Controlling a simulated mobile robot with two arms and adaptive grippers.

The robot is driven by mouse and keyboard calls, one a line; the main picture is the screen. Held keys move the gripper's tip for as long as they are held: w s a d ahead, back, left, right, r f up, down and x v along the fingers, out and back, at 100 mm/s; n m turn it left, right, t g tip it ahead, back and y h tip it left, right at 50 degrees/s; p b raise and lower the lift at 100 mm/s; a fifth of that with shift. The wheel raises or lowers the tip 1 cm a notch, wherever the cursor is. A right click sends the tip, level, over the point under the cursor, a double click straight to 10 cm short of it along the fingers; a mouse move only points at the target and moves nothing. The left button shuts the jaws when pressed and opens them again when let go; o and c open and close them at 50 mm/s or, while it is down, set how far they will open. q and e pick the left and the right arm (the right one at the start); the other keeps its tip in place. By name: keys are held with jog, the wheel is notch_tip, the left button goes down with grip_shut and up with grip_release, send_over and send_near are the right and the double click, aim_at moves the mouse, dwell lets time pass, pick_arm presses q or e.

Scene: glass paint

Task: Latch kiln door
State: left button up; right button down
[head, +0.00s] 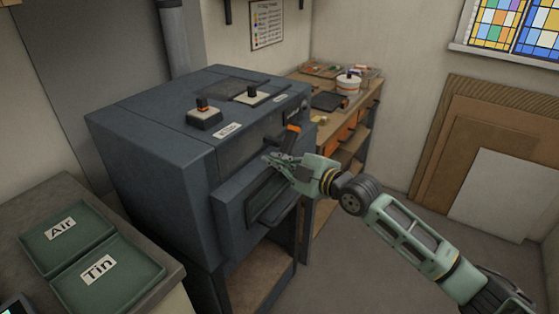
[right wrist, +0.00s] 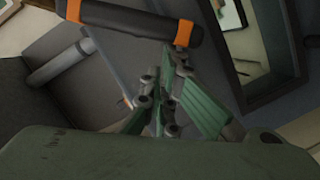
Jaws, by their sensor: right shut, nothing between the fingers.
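The kiln (head: 150,125) is a large dark blue-grey box on a stand, left of centre in the head view. Its door (head: 228,205) is a thick panel with a dark window on the front; I cannot tell whether it is fully closed. A dark lever with orange bands (head: 292,130) sits above the door; a dark bar with two orange bands (right wrist: 140,18) crosses the top of the right wrist view. My right gripper (head: 270,158) is shut and empty at the door's upper edge, just below the lever. It also shows in the wrist view (right wrist: 160,95). My left gripper is out of view.
Two green trays (head: 110,270) labelled Air and Tin lie on the left counter. Two switches (head: 204,115) sit on the kiln top. A wooden bench (head: 365,100) with a white tub stands behind, boards (head: 505,185) lean at the right wall. The floor at right is clear.

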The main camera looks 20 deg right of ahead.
pick_arm(q)
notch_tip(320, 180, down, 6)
jog(key=b, duration=0.5)
pick_arm(e)
jog(key=shift+w+d+f+n+t, duration=0.15)
jog(key=shift+f+n+t, duration=0.15)
jog(key=shift+f+n, duration=0.7)
jog(key=shift+w+d+f+n+t, duration=0.1)
jog(key=shift+f+n+t, duration=0.35)
jog(key=shift+n, duration=0.95)
jog(key=shift+f, duration=0.2)
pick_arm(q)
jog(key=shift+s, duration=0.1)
pick_arm(e)
jog(key=shift+a, duration=0.1)
